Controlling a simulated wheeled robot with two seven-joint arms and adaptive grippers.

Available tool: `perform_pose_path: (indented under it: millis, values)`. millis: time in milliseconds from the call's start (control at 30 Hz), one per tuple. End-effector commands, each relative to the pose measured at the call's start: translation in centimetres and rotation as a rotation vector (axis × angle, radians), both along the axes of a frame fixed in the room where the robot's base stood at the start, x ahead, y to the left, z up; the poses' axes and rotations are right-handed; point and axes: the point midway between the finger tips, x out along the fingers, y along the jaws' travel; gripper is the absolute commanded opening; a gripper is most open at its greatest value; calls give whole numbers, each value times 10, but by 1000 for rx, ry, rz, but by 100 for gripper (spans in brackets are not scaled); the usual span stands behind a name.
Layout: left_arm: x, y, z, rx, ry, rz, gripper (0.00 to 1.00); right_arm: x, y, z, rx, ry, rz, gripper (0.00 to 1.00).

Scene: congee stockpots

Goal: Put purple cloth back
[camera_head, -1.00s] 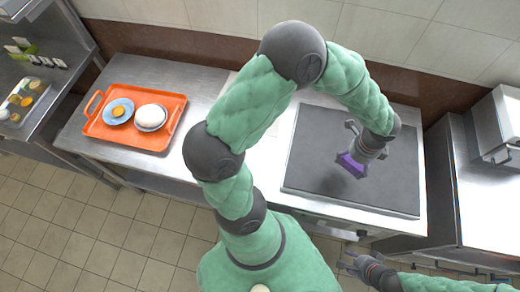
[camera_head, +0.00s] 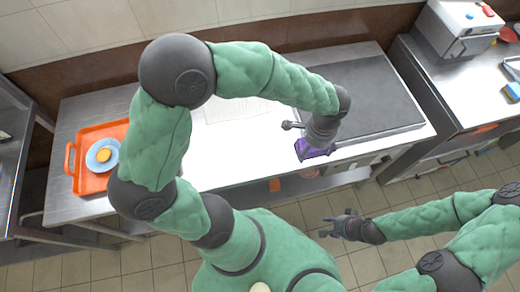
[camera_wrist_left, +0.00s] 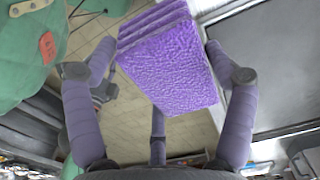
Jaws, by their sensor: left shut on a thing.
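The purple cloth (camera_wrist_left: 170,65) is a folded, fuzzy block held between the fingers of my left gripper (camera_wrist_left: 155,80) in the left wrist view. In the head view it is a small purple patch (camera_head: 312,151) under my left gripper (camera_head: 314,146). The gripper is shut on it, above the front edge of the steel counter, left of the dark griddle plate. My right gripper (camera_head: 345,226) is lower, over the floor in front of the counter. Its fingers look spread and nothing shows between them.
The steel counter (camera_head: 232,170) carries an orange tray (camera_head: 92,182) with a blue plate (camera_head: 103,155) at the left, partly behind my arm. A dark griddle plate (camera_head: 370,95) covers its right side. Another steel counter (camera_head: 450,95) with a white appliance (camera_head: 455,32) stands at the right.

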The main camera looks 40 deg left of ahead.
Motion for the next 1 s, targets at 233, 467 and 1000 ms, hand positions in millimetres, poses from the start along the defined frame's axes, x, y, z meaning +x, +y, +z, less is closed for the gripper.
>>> perform_pose_path:
  millis: [233, 467, 1000]
  values:
    - [2, 30, -15, -1, -1, 18, 53, 1, 0, -9, 0, -2, -1, 40]
    - [5, 79, -37, -1, 0, 19, 53, 1, 0, -20, 0, -2, -1, 40]
    - [9, 132, -92, 0, 0, 11, 53, 1, 0, -39, 0, -1, 0, 40]
